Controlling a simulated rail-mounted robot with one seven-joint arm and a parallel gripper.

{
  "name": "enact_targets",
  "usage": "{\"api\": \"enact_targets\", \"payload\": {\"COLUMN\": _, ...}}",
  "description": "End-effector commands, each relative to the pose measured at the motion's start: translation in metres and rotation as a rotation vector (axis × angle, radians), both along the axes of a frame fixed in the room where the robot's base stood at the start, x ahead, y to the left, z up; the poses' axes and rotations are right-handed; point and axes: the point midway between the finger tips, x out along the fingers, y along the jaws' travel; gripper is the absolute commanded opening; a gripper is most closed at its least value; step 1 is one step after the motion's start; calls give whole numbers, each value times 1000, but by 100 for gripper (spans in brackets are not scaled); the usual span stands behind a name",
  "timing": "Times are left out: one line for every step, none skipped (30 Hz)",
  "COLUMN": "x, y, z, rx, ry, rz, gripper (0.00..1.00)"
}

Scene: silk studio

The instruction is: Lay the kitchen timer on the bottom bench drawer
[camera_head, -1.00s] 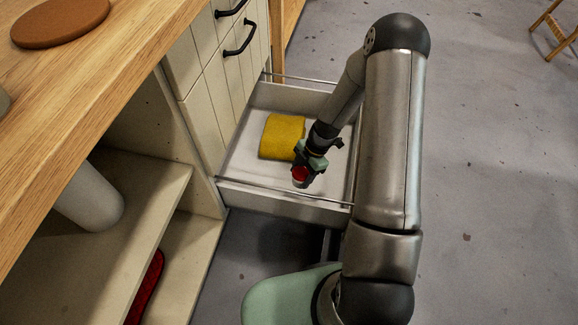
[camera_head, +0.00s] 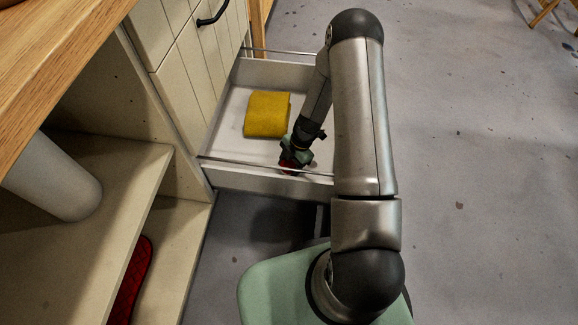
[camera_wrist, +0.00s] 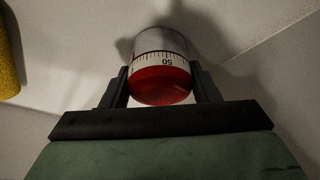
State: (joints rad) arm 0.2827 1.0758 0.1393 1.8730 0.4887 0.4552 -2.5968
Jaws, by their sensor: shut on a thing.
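The kitchen timer (camera_wrist: 162,70) has a red end, a white dial band and a metallic body. In the wrist view it sits between the two dark fingers of my gripper (camera_wrist: 161,88), which is shut on it. In the head view my gripper (camera_head: 291,163) is low inside the open bottom bench drawer (camera_head: 232,125), near its near wall. The red of the timer (camera_head: 287,166) shows there, partly hidden by the drawer wall and rail. I cannot tell whether the timer touches the drawer floor.
A folded yellow cloth (camera_head: 267,114) lies in the drawer, left of my gripper. The drawer's near wall and rail (camera_head: 262,180) stand close. Cabinet shelves (camera_head: 95,190) hold a pale cylinder (camera_head: 52,180) and a red item (camera_head: 130,280). Bare drawer floor surrounds the cloth.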

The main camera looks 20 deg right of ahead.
Motion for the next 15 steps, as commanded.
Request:
{"api": "enact_targets", "payload": {"x": 0, "y": 0, "z": 0, "rx": 0, "ry": 0, "rz": 0, "gripper": 28}}
{"api": "enact_targets", "payload": {"x": 0, "y": 0, "z": -1, "rx": 0, "ry": 0, "rz": 0, "gripper": 28}}
{"api": "enact_targets", "payload": {"x": 0, "y": 0, "z": -3, "rx": 1, "ry": 0, "rz": 0, "gripper": 28}}
{"api": "enact_targets", "payload": {"x": 0, "y": 0, "z": -4, "rx": 1, "ry": 0, "rz": 1, "gripper": 28}}
{"api": "enact_targets", "payload": {"x": 0, "y": 0, "z": -2, "rx": 0, "ry": 0, "rz": 1, "gripper": 64}}
{"api": "enact_targets", "payload": {"x": 0, "y": 0, "z": -2, "rx": 0, "ry": 0, "rz": 1, "gripper": 75}}
{"api": "enact_targets", "payload": {"x": 0, "y": 0, "z": -2, "rx": 0, "ry": 0, "rz": 1, "gripper": 77}}
{"api": "enact_targets", "payload": {"x": 0, "y": 0, "z": -2, "rx": 0, "ry": 0, "rz": 1, "gripper": 77}}
{"api": "enact_targets", "payload": {"x": 0, "y": 0, "z": -2, "rx": 0, "ry": 0, "rz": 1, "gripper": 77}}
{"api": "enact_targets", "payload": {"x": 0, "y": 0, "z": -2, "rx": 0, "ry": 0, "rz": 1, "gripper": 77}}
{"api": "enact_targets", "payload": {"x": 0, "y": 0, "z": -2, "rx": 0, "ry": 0, "rz": 0, "gripper": 77}}
{"api": "enact_targets", "payload": {"x": 0, "y": 0, "z": -2, "rx": 0, "ry": 0, "rz": 0, "gripper": 77}}
{"api": "enact_targets", "payload": {"x": 0, "y": 0, "z": -2, "rx": 0, "ry": 0, "rz": 0, "gripper": 77}}
{"api": "enact_targets", "payload": {"x": 0, "y": 0, "z": -2, "rx": 0, "ry": 0, "rz": 0, "gripper": 77}}
{"api": "enact_targets", "payload": {"x": 0, "y": 0, "z": -1, "rx": 0, "ry": 0, "rz": 0, "gripper": 77}}
